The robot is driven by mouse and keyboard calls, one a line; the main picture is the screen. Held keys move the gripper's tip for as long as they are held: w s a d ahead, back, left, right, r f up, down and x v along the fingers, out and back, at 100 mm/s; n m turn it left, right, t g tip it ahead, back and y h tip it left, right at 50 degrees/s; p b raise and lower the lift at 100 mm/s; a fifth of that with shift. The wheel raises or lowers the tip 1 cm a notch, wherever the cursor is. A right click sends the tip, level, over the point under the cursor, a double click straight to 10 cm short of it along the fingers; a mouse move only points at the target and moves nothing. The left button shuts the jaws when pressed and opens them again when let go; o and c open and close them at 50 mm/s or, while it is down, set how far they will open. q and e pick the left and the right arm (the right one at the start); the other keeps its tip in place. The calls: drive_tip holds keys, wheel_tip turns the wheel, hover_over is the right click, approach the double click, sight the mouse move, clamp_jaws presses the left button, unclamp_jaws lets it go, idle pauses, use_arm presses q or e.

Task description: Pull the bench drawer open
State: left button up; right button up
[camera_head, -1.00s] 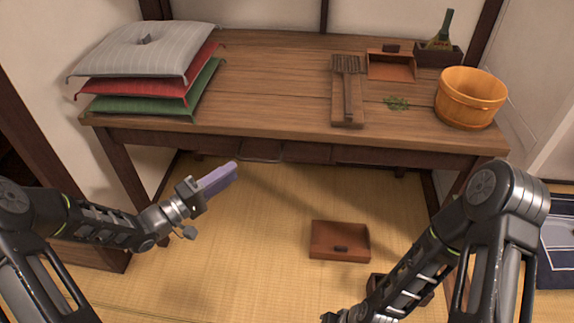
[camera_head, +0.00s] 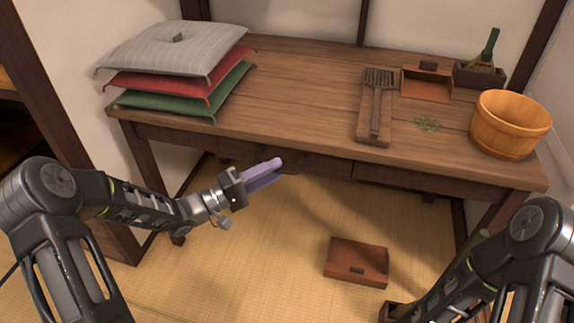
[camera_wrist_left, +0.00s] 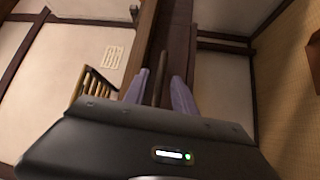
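The wooden bench (camera_head: 290,110) has a row of dark drawer fronts (camera_head: 325,167) under its top. A dark handle loop (camera_head: 297,152) shows at the front, just past my left gripper's fingertips. My left gripper (camera_head: 279,167) has purple fingers and is in front of the bench, just below the top's front edge. In the left wrist view its fingers (camera_wrist_left: 158,85) stand apart, with a thin dark bar (camera_wrist_left: 158,78) showing between them. I cannot tell whether they touch it. The drawer looks closed. My right arm runs out of the bottom edge, its gripper out of view.
Stacked cushions (camera_head: 175,50), a grater board (camera_head: 374,110), a dustpan (camera_head: 427,84), a brush (camera_head: 487,50) and a wooden tub (camera_head: 508,125) are on the bench. A reddish-brown box (camera_head: 345,263) lies on the tatami floor (camera_head: 240,260) below. Bench legs stand at both ends.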

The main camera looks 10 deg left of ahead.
sight(287, 162)
use_arm(q)
drive_tip(key=x, duration=0.4)
drive_tip(key=shift+w+d+b, duration=0.15)
drive_tip(key=shift+b, duration=0.2)
drive_tip(key=shift+c, duration=0.3)
drive_tip(key=c, duration=0.6)
drive_tip(key=shift+r, duration=0.1)
clamp_jaws()
drive_tip(key=shift+r, duration=0.2)
